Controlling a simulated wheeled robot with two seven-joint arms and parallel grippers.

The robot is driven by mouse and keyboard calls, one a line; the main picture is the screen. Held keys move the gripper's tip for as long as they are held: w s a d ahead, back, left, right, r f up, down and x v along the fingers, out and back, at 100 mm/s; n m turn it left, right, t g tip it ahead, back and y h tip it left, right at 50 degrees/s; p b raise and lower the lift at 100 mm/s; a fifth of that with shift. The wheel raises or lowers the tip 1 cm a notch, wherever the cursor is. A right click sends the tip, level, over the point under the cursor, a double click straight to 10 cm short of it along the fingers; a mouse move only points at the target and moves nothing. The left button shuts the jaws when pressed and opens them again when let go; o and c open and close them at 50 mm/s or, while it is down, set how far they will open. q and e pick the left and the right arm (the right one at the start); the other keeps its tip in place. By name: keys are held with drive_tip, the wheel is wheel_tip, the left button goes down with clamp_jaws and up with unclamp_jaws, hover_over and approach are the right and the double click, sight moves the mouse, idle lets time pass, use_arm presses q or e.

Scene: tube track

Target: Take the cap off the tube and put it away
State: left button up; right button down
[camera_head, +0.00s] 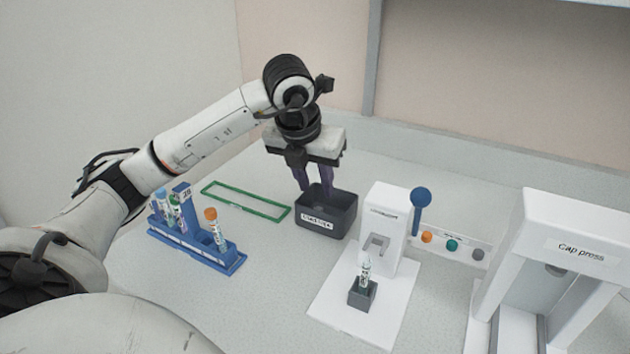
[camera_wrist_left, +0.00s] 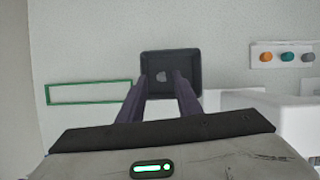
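The tube (camera_head: 365,272) stands upright in a small dark holder (camera_head: 362,294) on the white dispenser's base; no coloured cap shows on its top. My left gripper (camera_head: 316,188) points down over a dark open bin (camera_head: 326,218) with a white label. In the left wrist view the two fingers (camera_wrist_left: 161,80) are apart, with the bin (camera_wrist_left: 170,54) beneath them. A small pale grey piece, seemingly a cap (camera_wrist_left: 161,76), shows between the fingertips, touching neither; it appears to lie in the bin. My right gripper is not in view.
A blue rack (camera_head: 200,245) with several capped tubes stands at left. A green frame outline (camera_head: 245,200) lies beside the bin. A white panel with orange, teal and grey buttons (camera_head: 452,244) and the cap press (camera_head: 580,250) are at right.

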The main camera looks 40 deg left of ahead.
use_arm(q)
drive_tip(key=p+v, duration=0.1)
drive_tip(key=v, duration=0.9)
drive_tip(key=shift+r, duration=0.2)
idle(0.4)
